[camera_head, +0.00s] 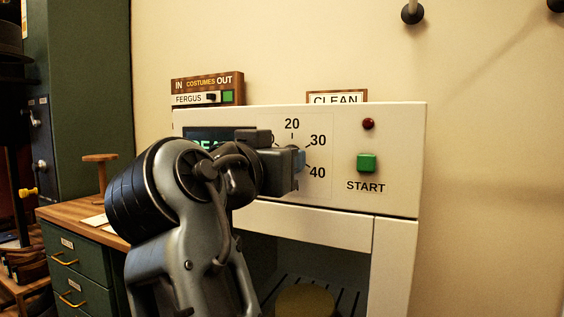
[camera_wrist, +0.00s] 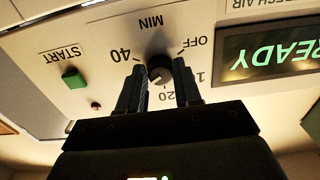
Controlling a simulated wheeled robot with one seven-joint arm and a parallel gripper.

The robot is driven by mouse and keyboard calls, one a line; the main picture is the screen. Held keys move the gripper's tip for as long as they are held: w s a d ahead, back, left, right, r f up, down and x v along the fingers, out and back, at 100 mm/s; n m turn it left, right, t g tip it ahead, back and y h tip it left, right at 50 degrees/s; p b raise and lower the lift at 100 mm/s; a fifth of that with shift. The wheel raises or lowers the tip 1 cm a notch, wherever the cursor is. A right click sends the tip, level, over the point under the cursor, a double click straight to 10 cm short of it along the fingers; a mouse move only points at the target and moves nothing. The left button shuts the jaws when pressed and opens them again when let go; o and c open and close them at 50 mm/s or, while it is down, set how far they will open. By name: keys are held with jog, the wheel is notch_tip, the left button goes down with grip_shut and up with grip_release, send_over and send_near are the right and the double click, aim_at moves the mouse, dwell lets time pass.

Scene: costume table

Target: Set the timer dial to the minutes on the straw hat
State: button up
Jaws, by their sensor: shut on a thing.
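The timer dial (camera_wrist: 158,68) is a dark round knob on the white machine's panel (camera_head: 340,190). It sits between the two fingers of my gripper (camera_wrist: 160,75), which is shut on it. In the wrist view the panel appears upside down, with OFF, 20, 40 and MIN around the dial. In the head view my gripper (camera_head: 297,161) covers the dial, and 20, 30 and 40 show beside it. I cannot tell where the dial points. A yellowish rounded thing (camera_head: 305,301) in the lower chamber may be the straw hat; no minutes are readable on it.
A green START button (camera_head: 366,162) and a dark red lamp (camera_head: 368,124) are right of the dial. The display (camera_wrist: 272,60) reads READY. A CLEAN sign (camera_head: 337,97) and an IN/OUT costumes board (camera_head: 207,89) stand on top. A green drawer cabinet (camera_head: 75,262) is at left.

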jog(key=shift+f, duration=0.15)
jog(key=o, duration=1)
jog(key=shift+o, duration=0.2)
jog(key=v, duration=0.7)
jog(key=shift+s, duration=0.35)
jog(key=shift+a, duration=0.1)
